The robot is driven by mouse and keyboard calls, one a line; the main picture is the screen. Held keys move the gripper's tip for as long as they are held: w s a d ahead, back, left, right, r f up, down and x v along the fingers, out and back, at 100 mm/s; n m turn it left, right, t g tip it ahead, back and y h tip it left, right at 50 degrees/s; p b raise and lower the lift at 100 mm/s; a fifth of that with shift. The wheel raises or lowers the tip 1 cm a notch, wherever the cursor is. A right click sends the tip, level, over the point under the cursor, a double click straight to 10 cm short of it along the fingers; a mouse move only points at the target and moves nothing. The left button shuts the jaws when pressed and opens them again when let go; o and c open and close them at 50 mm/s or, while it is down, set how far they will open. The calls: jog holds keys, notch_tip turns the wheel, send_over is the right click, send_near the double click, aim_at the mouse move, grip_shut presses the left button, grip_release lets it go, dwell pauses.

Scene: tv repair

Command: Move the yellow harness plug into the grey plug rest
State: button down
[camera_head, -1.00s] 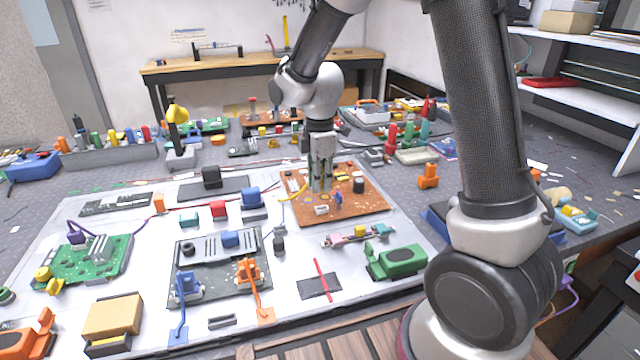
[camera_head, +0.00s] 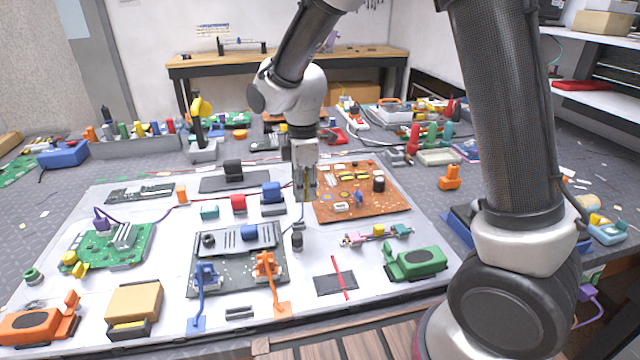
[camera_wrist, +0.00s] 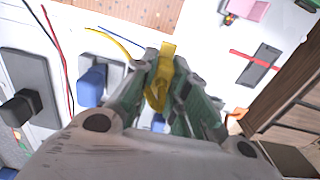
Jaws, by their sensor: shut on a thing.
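My gripper (camera_head: 304,192) hangs over the white mat, at the left edge of the brown circuit board (camera_head: 372,205). In the wrist view my gripper (camera_wrist: 163,92) is shut on the yellow harness plug (camera_wrist: 162,84). A yellow wire trails from the plug to the upper left. In the head view the fingers largely hide the plug. I cannot tell for certain which piece is the grey plug rest. A small dark grey piece (camera_head: 297,241) stands below my gripper, and a flat slotted one (camera_head: 240,313) lies near the mat's front edge.
A blue block (camera_head: 271,192) and a red block (camera_head: 238,203) stand left of my gripper. A dark board with blue and orange plugs (camera_head: 237,270) lies in front. A green connector (camera_head: 416,262) lies to the right. Bare mat shows between these things.

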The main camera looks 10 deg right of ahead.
jog(key=a, duration=0.2)
send_over(297, 227)
jog(key=w, duration=0.1)
jog(key=shift+f, duration=2.4)
jog(key=shift+d+f, duration=0.1)
jog(key=shift+f, duration=1.05)
jog(key=c, duration=1.3)
grip_release()
jog(key=shift+c, duration=0.2)
notch_tip(297, 227, up, 12)
